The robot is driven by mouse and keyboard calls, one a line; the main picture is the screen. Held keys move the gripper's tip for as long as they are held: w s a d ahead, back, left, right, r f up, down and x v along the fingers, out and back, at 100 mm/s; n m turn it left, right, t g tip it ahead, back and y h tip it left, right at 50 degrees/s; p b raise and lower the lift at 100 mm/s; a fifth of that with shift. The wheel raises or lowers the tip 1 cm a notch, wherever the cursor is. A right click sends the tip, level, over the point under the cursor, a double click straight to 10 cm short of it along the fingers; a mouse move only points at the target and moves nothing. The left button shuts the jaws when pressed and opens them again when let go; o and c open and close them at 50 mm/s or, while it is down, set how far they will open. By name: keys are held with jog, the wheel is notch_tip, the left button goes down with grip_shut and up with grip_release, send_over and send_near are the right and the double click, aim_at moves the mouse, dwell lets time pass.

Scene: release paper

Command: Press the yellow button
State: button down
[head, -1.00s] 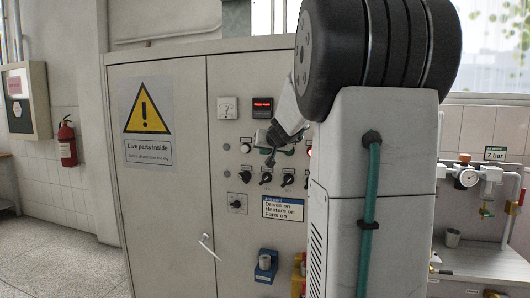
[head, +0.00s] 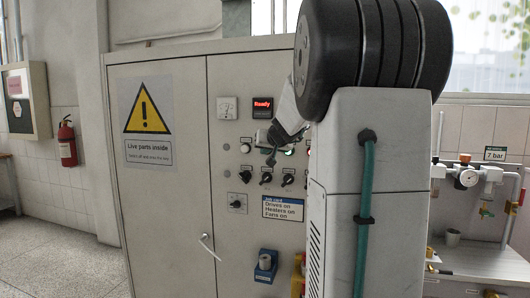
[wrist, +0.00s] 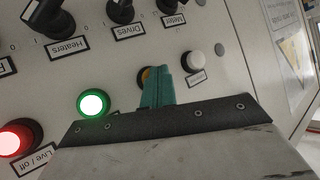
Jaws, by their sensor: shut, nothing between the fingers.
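The yellow button (wrist: 147,75) shows only as a sliver in the wrist view, on the grey panel. The teal fingers of my gripper (wrist: 157,76) cover most of it. The fingers are together with nothing between them, and their tips are at the button. I cannot tell whether they touch it or whether it is pushed in. In the head view my gripper (head: 271,160) points at the cabinet front and hides the button.
In the wrist view a lit green button (wrist: 93,103), a red button (wrist: 18,139) and a white button (wrist: 192,61) are close by. Black knobs (wrist: 120,10) line the panel. The cabinet display (head: 262,107) reads "Ready". A door handle (head: 208,246) sticks out below.

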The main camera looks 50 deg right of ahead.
jog(key=shift+a, duration=0.1)
jog(key=shift+s+a, duration=0.35)
jog(key=shift+a, duration=0.35)
jog(key=shift+a, duration=0.1)
jog(key=a, duration=0.1)
jog(key=s+a, duration=0.1)
jog(key=a, duration=0.1)
jog(key=s+a, duration=0.1)
jog(key=shift+a, duration=0.25)
dwell(0.7)
